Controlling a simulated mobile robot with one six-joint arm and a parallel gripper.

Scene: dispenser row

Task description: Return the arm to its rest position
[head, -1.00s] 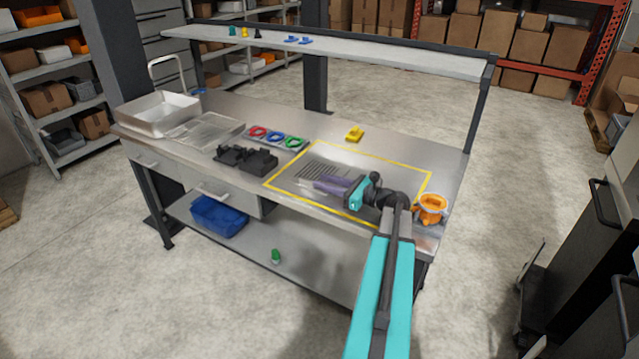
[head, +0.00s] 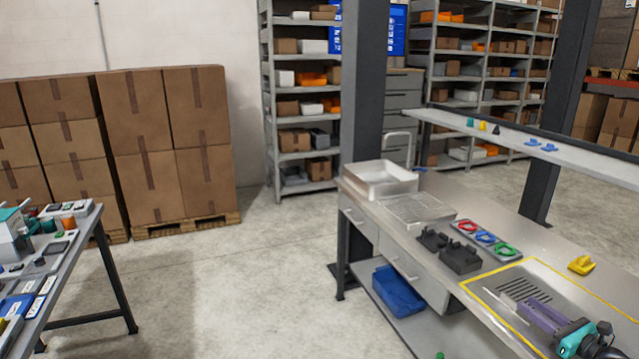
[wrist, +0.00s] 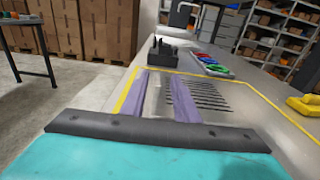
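My gripper (head: 524,304) shows at the lower right of the head view, with purple fingers and a teal body. It lies low over the slotted plate inside the yellow outline on the workbench (head: 447,201). In the wrist view, the two purple fingers of my gripper (wrist: 164,75) stand apart with bare metal between them. They hold nothing. Most of my arm is outside the head view. I cannot tell how high the fingers are above the bench.
A yellow part (head: 581,265) sits right of the outline. Black fixtures (head: 460,260), a tray of coloured rings (head: 485,238) and a white bin (head: 380,180) stand farther along the bench. A second table (head: 85,240) is at left. Open floor lies between.

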